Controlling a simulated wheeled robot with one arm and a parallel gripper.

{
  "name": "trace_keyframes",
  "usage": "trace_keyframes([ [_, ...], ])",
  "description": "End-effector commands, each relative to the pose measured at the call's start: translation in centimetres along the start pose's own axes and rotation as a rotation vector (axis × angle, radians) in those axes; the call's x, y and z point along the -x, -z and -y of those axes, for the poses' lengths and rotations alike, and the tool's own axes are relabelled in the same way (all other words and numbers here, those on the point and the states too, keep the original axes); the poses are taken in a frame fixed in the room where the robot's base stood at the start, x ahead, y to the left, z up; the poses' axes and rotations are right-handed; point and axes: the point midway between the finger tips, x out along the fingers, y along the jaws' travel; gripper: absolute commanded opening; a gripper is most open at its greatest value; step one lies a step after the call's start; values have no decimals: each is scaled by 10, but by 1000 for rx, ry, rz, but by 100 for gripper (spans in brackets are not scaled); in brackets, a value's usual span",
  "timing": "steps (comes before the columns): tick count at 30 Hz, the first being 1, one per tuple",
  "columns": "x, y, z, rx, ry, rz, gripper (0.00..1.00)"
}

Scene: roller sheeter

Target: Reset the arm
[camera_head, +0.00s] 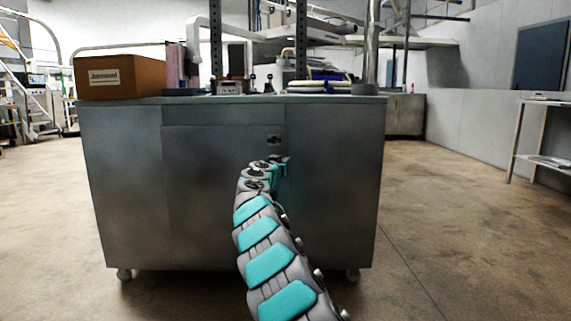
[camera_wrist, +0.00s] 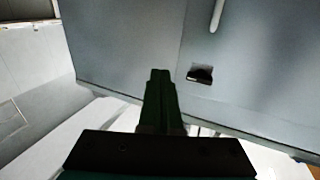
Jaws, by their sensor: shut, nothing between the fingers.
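My arm, grey with teal panels, reaches forward from the bottom of the head view toward the front of a grey metal cabinet (camera_head: 220,220). My gripper (camera_head: 280,160) is at the arm's far end, in front of the cabinet's upper front and just below a small dark recess (camera_head: 274,140). In the wrist view my gripper (camera_wrist: 160,75) is shut, its dark fingers together with nothing between them. The cabinet face (camera_wrist: 130,45) fills much of that view, with a dark recess (camera_wrist: 200,73) right of the fingertips. Whether the fingers touch the cabinet cannot be told.
A cardboard box (camera_head: 120,76) stands on the cabinet's top left, with a small device (camera_head: 229,87) and stacked flat items (camera_head: 318,86) farther right. The cabinet stands on casters (camera_head: 124,274). A side table (camera_head: 540,130) is at the right.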

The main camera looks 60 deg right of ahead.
Motion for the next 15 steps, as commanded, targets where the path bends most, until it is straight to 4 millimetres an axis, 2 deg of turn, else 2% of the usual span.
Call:
trace_keyframes([
  [15,6,-1,-1,8,-6,5,0],
])
